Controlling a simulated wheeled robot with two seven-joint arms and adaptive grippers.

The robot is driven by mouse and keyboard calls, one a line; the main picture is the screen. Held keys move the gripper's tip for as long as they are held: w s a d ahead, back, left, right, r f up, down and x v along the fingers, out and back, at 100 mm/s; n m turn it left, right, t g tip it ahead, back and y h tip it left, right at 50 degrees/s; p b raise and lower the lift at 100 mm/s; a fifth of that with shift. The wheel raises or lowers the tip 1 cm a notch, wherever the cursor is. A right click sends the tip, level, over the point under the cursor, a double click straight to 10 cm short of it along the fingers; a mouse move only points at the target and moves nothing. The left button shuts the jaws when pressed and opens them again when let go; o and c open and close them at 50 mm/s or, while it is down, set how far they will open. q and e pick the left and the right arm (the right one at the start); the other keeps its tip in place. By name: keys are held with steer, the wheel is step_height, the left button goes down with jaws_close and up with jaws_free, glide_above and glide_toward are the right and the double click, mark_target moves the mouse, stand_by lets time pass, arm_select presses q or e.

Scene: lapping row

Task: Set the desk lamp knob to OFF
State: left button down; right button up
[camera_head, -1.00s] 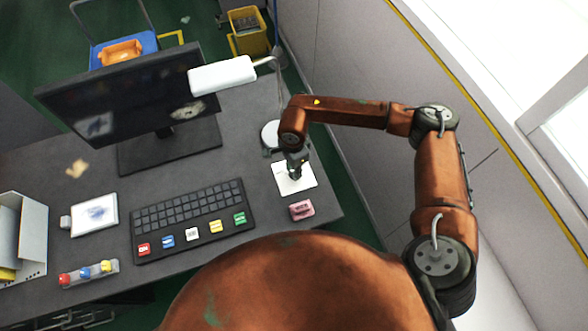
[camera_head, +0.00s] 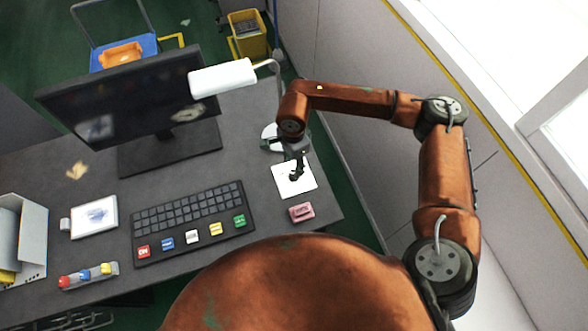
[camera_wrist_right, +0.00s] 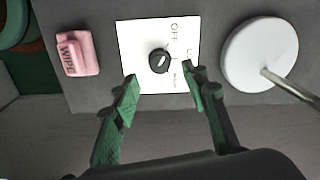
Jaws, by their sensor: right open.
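The desk lamp (camera_head: 222,77) stands at the right back of the desk, its white head tilted over beside the monitor. Its round white base (camera_wrist_right: 258,54) shows in the right wrist view. The black lamp knob (camera_wrist_right: 159,61) sits on a white plate (camera_wrist_right: 130,34) printed with OFF and other labels, partly hidden. My right gripper (camera_head: 295,175) is over the plate (camera_head: 306,184) in the head view. In the right wrist view its green fingers (camera_wrist_right: 160,78) are open, on either side of and a little below the knob, not closed on it. My left gripper is not in view.
A pink WIPE block (camera_wrist_right: 78,54) lies beside the plate. A wall stands close on the right.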

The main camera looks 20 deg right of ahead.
steer(key=shift+r, duration=2.75)
steer(key=shift+r, duration=0.1)
